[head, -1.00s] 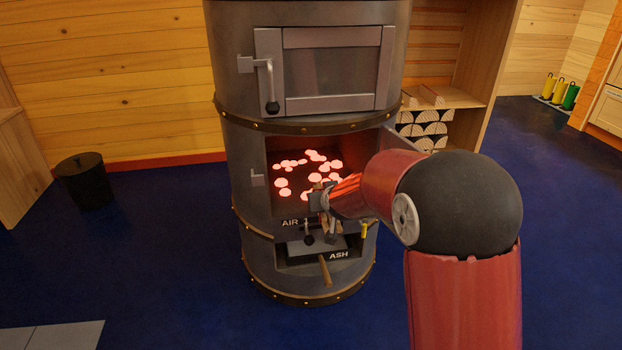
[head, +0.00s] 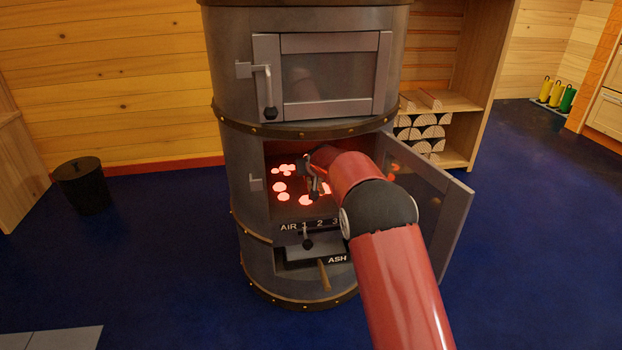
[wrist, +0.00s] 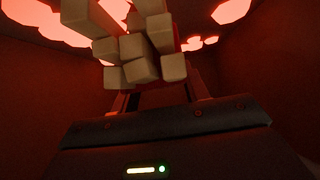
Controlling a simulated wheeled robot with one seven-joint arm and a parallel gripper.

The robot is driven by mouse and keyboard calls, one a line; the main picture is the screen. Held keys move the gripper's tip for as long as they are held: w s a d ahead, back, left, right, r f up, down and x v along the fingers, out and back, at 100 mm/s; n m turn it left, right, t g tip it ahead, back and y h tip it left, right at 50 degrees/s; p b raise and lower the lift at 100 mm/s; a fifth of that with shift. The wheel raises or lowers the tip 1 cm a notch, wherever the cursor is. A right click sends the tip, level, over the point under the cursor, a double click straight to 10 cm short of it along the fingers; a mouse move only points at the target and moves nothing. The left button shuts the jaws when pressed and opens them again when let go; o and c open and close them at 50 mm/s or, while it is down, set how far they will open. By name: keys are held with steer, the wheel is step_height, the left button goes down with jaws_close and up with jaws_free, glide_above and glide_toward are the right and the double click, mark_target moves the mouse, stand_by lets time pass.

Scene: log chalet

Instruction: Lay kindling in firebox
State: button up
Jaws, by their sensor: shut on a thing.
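The firebox (head: 284,151) of the round metal stove is open, and glowing red embers (head: 280,187) lie on its floor. My gripper (head: 314,188) is inside the firebox opening, above the embers. In the wrist view my gripper (wrist: 155,95) is shut on a bundle of pale, square-ended kindling sticks (wrist: 135,47). The stick ends face the camera, with embers (wrist: 230,11) beyond them. In the head view the kindling is hard to make out, and my arm hides the right part of the firebox. I cannot tell whether the sticks touch the embers.
The firebox door (head: 440,215) stands open on the right, close to my arm. Below are the air lever (head: 307,240) and ash drawer (head: 300,257). A shut upper oven door (head: 330,75) is above. A log shelf (head: 450,100) stands behind right; a black bucket (head: 84,187) stands left.

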steer(key=shift+w+f+b, duration=0.1)
steer(key=shift+f+b, duration=0.3)
steer(key=shift+f, duration=1.35)
steer(key=shift+f, duration=0.15)
steer(key=o, duration=1.1)
